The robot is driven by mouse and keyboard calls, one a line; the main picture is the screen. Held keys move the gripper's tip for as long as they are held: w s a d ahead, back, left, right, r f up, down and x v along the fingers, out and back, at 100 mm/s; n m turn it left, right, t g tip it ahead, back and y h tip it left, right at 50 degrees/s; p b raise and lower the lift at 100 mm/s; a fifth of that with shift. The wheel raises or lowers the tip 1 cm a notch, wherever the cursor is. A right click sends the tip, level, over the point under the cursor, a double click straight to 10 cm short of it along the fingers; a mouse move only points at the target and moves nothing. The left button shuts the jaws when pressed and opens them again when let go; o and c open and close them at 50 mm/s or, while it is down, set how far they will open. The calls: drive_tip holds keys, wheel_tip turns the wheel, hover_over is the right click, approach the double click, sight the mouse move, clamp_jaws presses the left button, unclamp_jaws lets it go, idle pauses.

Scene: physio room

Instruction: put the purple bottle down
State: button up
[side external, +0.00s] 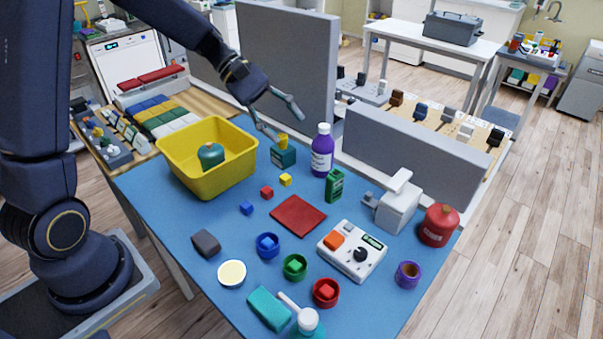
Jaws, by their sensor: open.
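The purple bottle (322,152) has a pale cap and a white label. It stands upright on the blue table (225,222), close to the grey partition at the table's back edge. My gripper (284,127) is open and empty, with its fingers spread. It hangs to the left of the bottle in the picture, above a dark teal box with a yellow top. A gap shows between the gripper and the bottle.
A green bottle (334,185) stands just in front of the purple bottle. A teal box (283,157) and a yellow bin (178,182) holding a green container lie to the left. A red mat (298,216) lies flat mid-table. Grey partitions (410,165) rise behind.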

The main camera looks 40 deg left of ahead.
drive_tip(key=s+a+r+m+t+y, duration=0.1)
drive_tip(key=s+r+m+y, duration=0.2)
drive_tip(key=s, duration=0.7)
drive_tip(key=s+a+r+m+t+y, duration=0.2)
drive_tip(key=s+m+y, duration=0.4)
drive_tip(key=s+m, duration=0.4)
drive_tip(key=shift+s+a+r+y, duration=0.15)
drive_tip(key=shift+s+r+y, duration=0.25)
drive_tip(key=shift+r, duration=0.25)
